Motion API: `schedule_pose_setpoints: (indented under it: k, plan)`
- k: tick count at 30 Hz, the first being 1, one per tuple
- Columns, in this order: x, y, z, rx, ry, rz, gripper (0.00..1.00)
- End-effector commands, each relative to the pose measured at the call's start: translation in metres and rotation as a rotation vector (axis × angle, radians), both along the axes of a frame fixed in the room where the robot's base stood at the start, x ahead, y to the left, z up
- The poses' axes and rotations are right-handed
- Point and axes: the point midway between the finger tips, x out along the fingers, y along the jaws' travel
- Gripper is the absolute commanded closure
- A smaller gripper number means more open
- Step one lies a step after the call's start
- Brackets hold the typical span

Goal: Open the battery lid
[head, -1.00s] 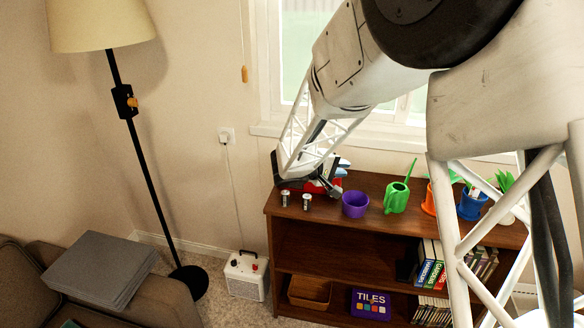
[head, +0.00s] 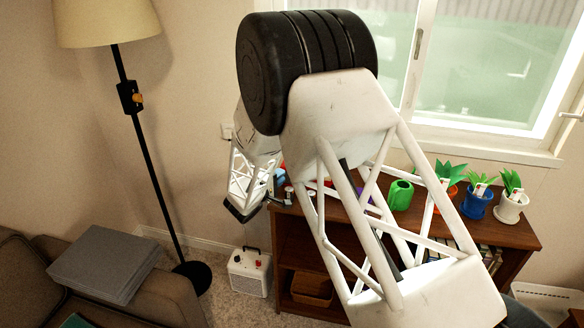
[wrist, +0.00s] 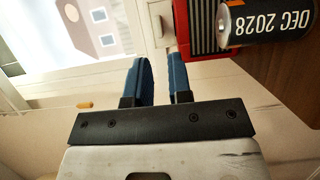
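A red device (wrist: 200,28) with a dark ribbed grille shows at the top right of the wrist view. A pale cream part (wrist: 157,18) sits at its left side. In the head view only a bit of red (head: 313,185) shows behind my arm, on the cabinet top. A black and copper battery (wrist: 272,22) marked "DEC 2028" overlaps the device in the wrist view. My gripper (wrist: 161,68) has two blue fingers apart, with nothing between them. The fingertips are close below the device in the picture; contact cannot be told. I cannot make out a battery lid.
The brown cabinet (head: 284,240) carries a green watering can (head: 400,195) and several potted plants (head: 477,200). My arm hides much of its top. A floor lamp (head: 148,140) stands left. A white box (head: 250,272) stands on the floor, and a window (head: 480,70) is behind.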

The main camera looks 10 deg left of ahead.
Motion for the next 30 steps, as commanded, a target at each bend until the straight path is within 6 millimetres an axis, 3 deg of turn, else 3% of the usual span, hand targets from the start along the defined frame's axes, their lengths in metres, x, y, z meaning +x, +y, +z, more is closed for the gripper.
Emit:
schedule_pose_setpoints:
  k: [13,30]
  plan:
    - [0.008,-0.004,0.001,0.0,0.0,-0.002,0.81]
    - [0.064,-0.027,0.0,0.0,0.0,-0.003,0.81]
